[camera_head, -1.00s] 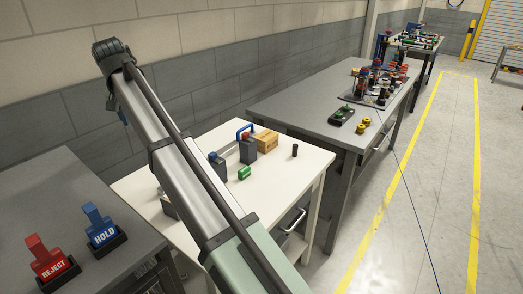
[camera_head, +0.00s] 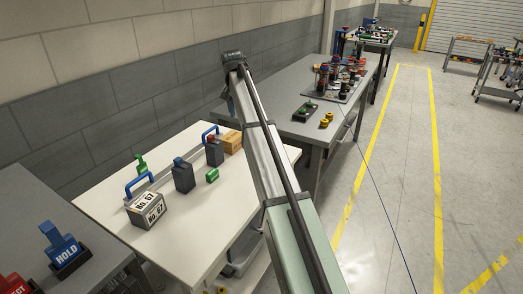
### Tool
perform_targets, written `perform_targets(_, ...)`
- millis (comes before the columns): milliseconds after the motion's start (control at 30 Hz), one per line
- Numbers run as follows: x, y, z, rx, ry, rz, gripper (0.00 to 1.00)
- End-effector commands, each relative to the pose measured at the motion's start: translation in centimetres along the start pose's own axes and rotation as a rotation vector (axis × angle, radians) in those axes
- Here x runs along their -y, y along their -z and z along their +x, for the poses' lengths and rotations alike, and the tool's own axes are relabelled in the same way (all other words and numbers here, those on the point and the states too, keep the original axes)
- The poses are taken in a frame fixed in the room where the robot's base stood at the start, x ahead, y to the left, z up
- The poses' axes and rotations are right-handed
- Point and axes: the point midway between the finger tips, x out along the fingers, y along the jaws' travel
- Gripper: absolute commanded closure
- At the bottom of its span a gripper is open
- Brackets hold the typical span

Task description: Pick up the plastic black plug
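The small black cylinder that looks like the plastic black plug is not visible now. Its spot near the right end of the white table (camera_head: 110,190) is behind my arm. My arm crosses the middle of the head view, from the bottom up to a dark joint near the grey wall. My gripper cannot be made out; it is hidden or out of view.
On the white table are a box marked No. 67 (camera_head: 148,211), dark upright blocks (camera_head: 183,178), a green block (camera_head: 212,175) and a cardboard box (camera_head: 231,142). A grey bench (camera_head: 290,125) with a cluttered tray stands behind. The yellow-lined floor at right is clear.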

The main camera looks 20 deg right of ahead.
Motion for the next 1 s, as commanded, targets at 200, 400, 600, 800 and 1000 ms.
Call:
perform_targets(200,-5.9,3.2,2.8,0.041,-0.011,0.126,0.43)
perform_targets(400,-9.3,5.4,5.7,0.096,-0.013,0.291,0.43)
perform_targets(600,-7.9,5.7,6.1,0.141,-0.005,0.489,0.43)
perform_targets(800,-7.3,5.4,5.9,0.179,-0.012,0.724,0.43)
perform_targets(1000,-7.3,5.1,5.8,0.191,-0.033,0.918,0.43)
